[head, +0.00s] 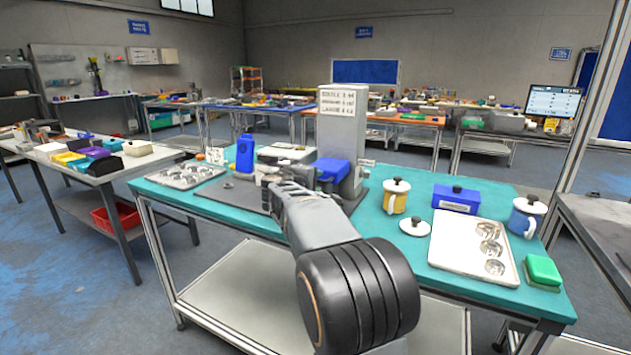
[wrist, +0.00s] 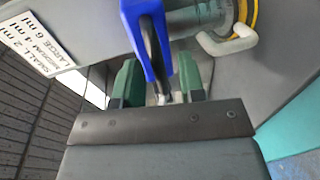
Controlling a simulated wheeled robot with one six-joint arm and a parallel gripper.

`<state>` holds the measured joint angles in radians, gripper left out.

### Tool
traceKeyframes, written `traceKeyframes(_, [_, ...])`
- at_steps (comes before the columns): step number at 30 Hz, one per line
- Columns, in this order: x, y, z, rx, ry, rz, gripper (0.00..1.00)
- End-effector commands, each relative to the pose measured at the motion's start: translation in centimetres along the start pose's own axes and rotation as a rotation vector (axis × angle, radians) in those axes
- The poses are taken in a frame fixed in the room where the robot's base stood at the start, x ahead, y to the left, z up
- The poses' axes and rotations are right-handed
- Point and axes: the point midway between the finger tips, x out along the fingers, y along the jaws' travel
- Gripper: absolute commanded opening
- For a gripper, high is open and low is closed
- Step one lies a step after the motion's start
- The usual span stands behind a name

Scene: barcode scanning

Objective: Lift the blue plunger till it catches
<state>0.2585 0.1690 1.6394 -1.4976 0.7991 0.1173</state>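A grey dispenser stand (head: 338,115) with a size label rises from the teal workbench. A blue part (head: 333,170), which looks like the plunger, sits low on its front. In the wrist view a blue forked piece (wrist: 146,28) with a dark rod in it reaches down from the top toward my gripper. My gripper (wrist: 163,85) has green fingertips held apart, one on each side of the lower end of the blue piece. I see a gap at the right finger; contact at the left is unclear. In the head view my arm hides the fingertips.
To the right are a yellow mug (head: 396,197), a blue box (head: 456,199), a loose lid (head: 414,227), a white tray (head: 456,251), a blue mug (head: 524,217) and a green block (head: 543,270).

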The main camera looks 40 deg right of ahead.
Motion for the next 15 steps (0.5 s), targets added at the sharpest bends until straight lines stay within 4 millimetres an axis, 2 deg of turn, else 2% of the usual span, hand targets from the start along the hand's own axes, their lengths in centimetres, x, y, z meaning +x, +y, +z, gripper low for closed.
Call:
traceKeyframes(6, [0.95, -0.03, -0.01, 0.0, 0.001, 0.0, 0.37])
traceKeyframes(14, [0.99, -0.01, 0.0, 0.0, 0.001, 0.0, 0.37])
traceKeyframes(15, [0.98, -0.01, 0.0, 0.0, 0.001, 0.0, 0.34])
